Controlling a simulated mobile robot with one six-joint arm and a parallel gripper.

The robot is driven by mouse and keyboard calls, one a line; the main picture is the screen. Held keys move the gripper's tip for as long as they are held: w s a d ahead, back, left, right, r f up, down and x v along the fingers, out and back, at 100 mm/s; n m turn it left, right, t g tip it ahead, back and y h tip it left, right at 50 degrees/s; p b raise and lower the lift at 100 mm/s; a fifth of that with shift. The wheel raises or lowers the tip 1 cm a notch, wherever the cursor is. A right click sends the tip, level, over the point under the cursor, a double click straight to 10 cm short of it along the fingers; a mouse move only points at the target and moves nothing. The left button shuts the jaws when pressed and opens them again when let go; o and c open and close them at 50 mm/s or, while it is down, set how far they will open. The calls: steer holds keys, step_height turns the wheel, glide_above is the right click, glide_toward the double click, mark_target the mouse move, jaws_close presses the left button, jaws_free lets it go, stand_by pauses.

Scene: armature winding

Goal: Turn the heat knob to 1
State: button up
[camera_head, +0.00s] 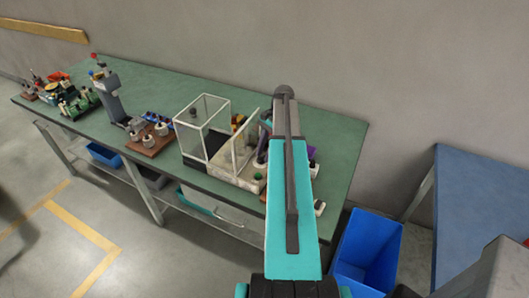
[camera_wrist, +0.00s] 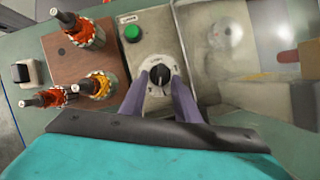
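The heat knob (camera_wrist: 160,76) is a round black knob with a pale pointer line, on a white dial with small marks. It sits on the front of a grey panel, in the middle of the wrist view. The dial's figures are too small to read. My gripper (camera_wrist: 161,80) has its two purple fingers apart, one on each side of the knob, with their tips over the dial. Whether the tips touch the knob I cannot tell. In the head view my arm hides the knob.
A green button (camera_wrist: 132,33) is on the panel just left of the knob. A brown wooden board (camera_wrist: 80,62) with several copper-wound armatures stands to the left. A clear-walled enclosure (camera_head: 203,112) stands on the green bench (camera_head: 340,135). A blue bin (camera_head: 368,245) is on the floor.

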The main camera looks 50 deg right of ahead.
steer(key=b+v, duration=0.4)
steer(key=v, duration=0.9)
steer(key=shift+d+r, duration=0.15)
steer(key=shift+r, duration=0.25)
